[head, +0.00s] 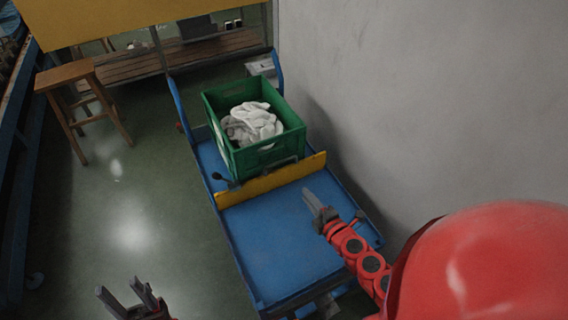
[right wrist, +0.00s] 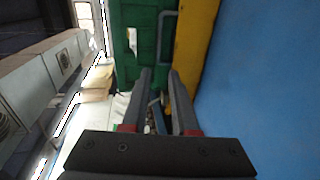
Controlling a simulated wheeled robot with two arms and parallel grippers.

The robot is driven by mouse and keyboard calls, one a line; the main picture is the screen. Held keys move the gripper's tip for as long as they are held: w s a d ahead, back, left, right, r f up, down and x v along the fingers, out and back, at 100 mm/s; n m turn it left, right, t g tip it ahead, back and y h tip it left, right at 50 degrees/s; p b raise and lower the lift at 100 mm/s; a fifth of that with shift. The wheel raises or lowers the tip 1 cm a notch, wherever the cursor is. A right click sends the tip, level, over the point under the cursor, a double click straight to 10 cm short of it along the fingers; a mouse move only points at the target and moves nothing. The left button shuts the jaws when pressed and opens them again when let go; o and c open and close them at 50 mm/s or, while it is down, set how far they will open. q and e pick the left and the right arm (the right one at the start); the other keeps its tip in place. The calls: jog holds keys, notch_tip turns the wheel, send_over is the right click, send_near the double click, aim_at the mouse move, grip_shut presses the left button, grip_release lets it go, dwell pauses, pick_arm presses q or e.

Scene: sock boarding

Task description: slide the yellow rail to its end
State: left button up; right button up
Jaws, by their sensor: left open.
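The yellow rail (head: 258,187) lies across the blue cart bed, just in front of the green crate (head: 275,155). In the right wrist view the yellow rail (right wrist: 195,42) runs beside the green crate wall (right wrist: 138,50). My right gripper (head: 308,196) is above the blue bed, near the rail's right part and on the near side of it in the head view. Its fingers (right wrist: 161,72) are apart, with no held object visible between them. My left gripper (head: 121,290) is open and empty over the floor, left of the cart.
The blue cart bed (head: 275,250) is clear in front of the rail. White socks (head: 254,122) lie in the crate. A grey wall (head: 400,100) stands close on the right. A wooden stool (head: 68,75) stands back left, with open floor between.

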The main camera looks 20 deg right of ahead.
send_over(274, 176)
jog(key=s+d, duration=0.2)
jog(key=d, duration=0.1)
notch_tip(274, 176, down, 3)
jog(key=shift+w+f, duration=0.1)
jog(key=shift+w, duration=0.1)
grip_shut()
dwell(1.3)
